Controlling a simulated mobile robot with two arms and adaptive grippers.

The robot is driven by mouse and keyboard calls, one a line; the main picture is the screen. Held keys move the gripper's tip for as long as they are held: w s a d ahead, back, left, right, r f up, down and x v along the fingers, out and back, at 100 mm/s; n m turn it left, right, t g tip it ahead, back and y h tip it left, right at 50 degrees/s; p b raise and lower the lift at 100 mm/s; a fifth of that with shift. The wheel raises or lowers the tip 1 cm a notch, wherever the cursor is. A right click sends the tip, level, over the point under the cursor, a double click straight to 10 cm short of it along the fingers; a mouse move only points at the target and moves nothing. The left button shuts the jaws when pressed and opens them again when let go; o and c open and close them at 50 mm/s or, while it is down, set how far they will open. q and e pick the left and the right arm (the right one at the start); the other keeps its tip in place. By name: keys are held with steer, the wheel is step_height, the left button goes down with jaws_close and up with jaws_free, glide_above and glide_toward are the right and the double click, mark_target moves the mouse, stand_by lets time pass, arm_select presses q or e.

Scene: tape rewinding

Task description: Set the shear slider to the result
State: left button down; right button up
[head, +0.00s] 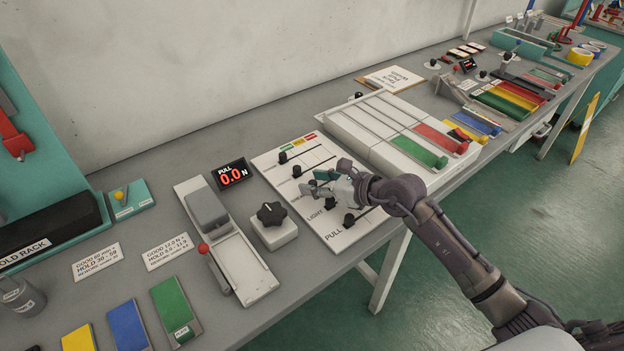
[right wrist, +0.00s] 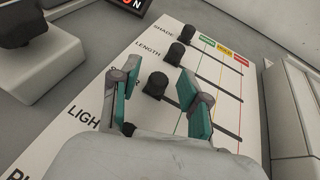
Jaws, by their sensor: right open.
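The white slider panel (head: 262,165) lies on the bench, with several black knobs in slots under green, yellow and red headings. In the right wrist view, the third-row knob (right wrist: 155,84), below SHADE and LENGTH, stands at the left end of its slot, left of the green line. Its label is mostly hidden by a finger. My right gripper (head: 312,184) is open over the panel. In the right wrist view, its fingers (right wrist: 160,98) stand either side of the third knob, with visible gaps. My left gripper is out of view.
The LENGTH knob (right wrist: 173,52) and SHADE knob (right wrist: 187,33) sit just beyond. A display (head: 231,174) reads PULL 0.0 N. A block with a black dial (head: 272,215) stands left of the panel. A white rack with coloured strips (head: 350,128) stands behind to the right.

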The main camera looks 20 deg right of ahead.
steer(key=shift+w+a+f, duration=0.25)
steer(key=shift+w+a, duration=0.15)
steer(key=shift+w, duration=0.1)
jaws_close()
